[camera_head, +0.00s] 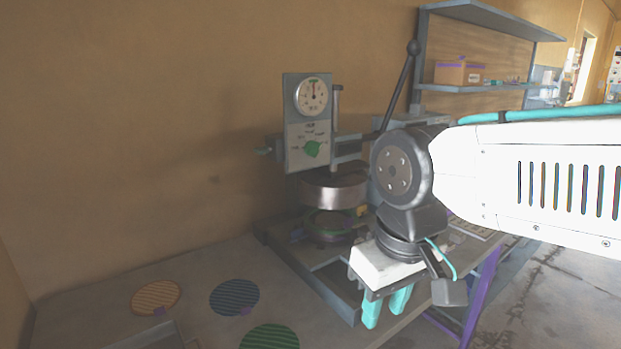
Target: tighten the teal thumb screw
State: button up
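A small teal thumb screw (264,151) sticks out from the left side of the press head (309,125). My gripper (386,309) has two teal fingers pointing down. A gap shows between the fingers, with nothing visible in it. The gripper is over the front right part of the press table, well below and to the right of the screw. My arm comes in from the right and hides part of the press's right side.
The press head carries a dial gauge (312,96) and a green knob (312,149). A long lever (398,88) rises at right. Orange (155,297), blue (234,297) and green (269,338) ribbed discs lie at front left. Space left of the screw is clear to the wall.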

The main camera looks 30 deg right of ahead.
aim_at(265, 149)
jog(key=u, duration=0.55)
jog(key=k, duration=1.25)
jog(key=u, duration=0.05)
jog(key=i, duration=0.4)
jog(key=z, duration=0.8)
jog(key=i, duration=1.2)
jog(key=u, duration=0.45)
